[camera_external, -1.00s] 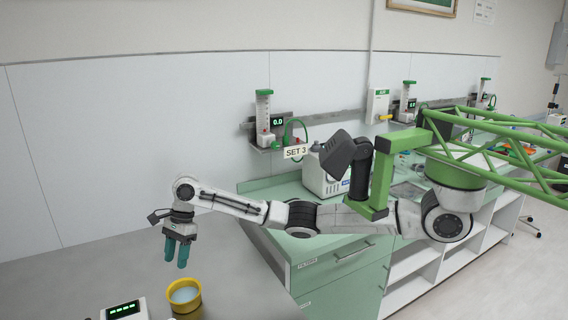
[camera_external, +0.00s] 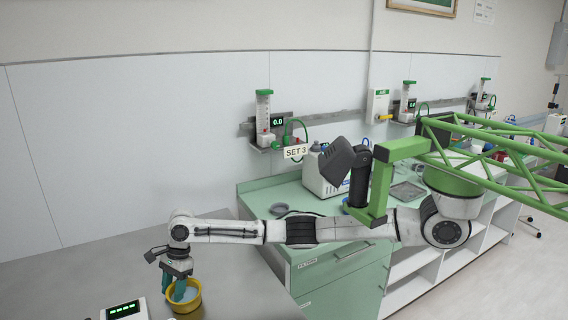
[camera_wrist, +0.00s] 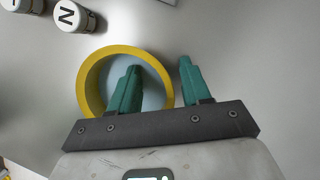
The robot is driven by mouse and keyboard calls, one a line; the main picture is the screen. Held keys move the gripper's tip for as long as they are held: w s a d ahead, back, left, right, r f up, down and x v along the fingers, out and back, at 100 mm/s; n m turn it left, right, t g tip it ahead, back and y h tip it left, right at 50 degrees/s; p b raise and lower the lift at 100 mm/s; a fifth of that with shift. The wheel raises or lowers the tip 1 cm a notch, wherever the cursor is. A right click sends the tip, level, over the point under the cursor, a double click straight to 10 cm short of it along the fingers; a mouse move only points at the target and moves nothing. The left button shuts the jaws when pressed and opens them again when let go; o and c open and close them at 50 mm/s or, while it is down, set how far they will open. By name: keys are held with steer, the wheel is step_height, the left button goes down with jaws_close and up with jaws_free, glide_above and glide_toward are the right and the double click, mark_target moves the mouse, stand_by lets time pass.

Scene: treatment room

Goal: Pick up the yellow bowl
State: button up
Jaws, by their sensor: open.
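The yellow bowl (camera_external: 184,309) stands upright on the grey table, with a pale blue inside. In the wrist view the bowl (camera_wrist: 92,70) shows as a yellow ring in the upper left. My gripper (camera_external: 180,296) is low over the bowl, pointing down, with teal fingers. In the wrist view my gripper (camera_wrist: 160,76) is open; its left finger is over the bowl's inside and its right finger is outside the right rim. The rim lies between the fingers. I cannot tell how deep the fingertips are.
A white device with a green display (camera_external: 126,310) stands just left of the bowl. A green cabinet (camera_external: 335,272) stands right of the table. The table behind the bowl is clear.

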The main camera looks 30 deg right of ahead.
jaws_close()
stand_by(0.4)
steer(key=shift+r, duration=0.2)
